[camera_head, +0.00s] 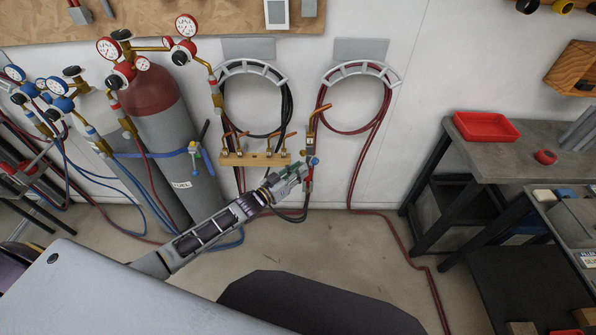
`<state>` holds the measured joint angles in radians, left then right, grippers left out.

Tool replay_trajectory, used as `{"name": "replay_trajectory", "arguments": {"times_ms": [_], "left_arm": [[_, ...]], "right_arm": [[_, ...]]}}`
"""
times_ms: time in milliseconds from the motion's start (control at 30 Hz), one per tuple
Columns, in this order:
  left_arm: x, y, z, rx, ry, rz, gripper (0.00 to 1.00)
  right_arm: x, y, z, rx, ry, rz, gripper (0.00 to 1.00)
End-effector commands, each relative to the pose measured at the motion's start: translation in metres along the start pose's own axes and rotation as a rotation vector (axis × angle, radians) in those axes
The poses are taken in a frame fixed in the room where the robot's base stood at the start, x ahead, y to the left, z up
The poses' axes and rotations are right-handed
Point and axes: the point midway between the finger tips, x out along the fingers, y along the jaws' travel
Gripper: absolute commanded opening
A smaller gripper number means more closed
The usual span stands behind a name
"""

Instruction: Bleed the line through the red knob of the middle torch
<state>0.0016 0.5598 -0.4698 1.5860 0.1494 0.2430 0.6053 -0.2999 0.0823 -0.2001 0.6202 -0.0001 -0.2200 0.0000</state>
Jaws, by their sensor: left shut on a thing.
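A brass torch (311,132) stands upright at the right of a wooden rack (255,159) on the wall. It has a blue knob (314,161) and red parts at its lower end (309,172). Other brass torch parts (233,143) sit along the rack to the left. My left gripper (302,169) reaches in from the lower left and is shut at the lower end of this torch, by the red parts. The fingers hide the exact contact, and the knob is too small to see clearly. My right gripper is not in view.
Grey and red-topped gas cylinders (158,110) with gauges stand at the left. A black hose coil (285,105) and a red hose coil (384,105) hang on the wall. A workbench (460,165) with a red tray (486,127) stands right. Floor between is mostly clear.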

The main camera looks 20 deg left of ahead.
Motion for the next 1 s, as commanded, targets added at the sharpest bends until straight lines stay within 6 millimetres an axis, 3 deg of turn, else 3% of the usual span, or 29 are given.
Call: {"name": "replay_trajectory", "arguments": {"times_ms": [467, 1000], "left_arm": [[-0.0002, 0.0003, 0.0003, 0.087, -0.001, 0.0, 0.0], [-0.0001, 0.0013, 0.0006, 0.518, -0.001, -0.001, 0.0]], "right_arm": [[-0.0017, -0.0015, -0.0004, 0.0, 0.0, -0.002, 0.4], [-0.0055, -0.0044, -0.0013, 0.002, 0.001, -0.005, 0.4]]}}
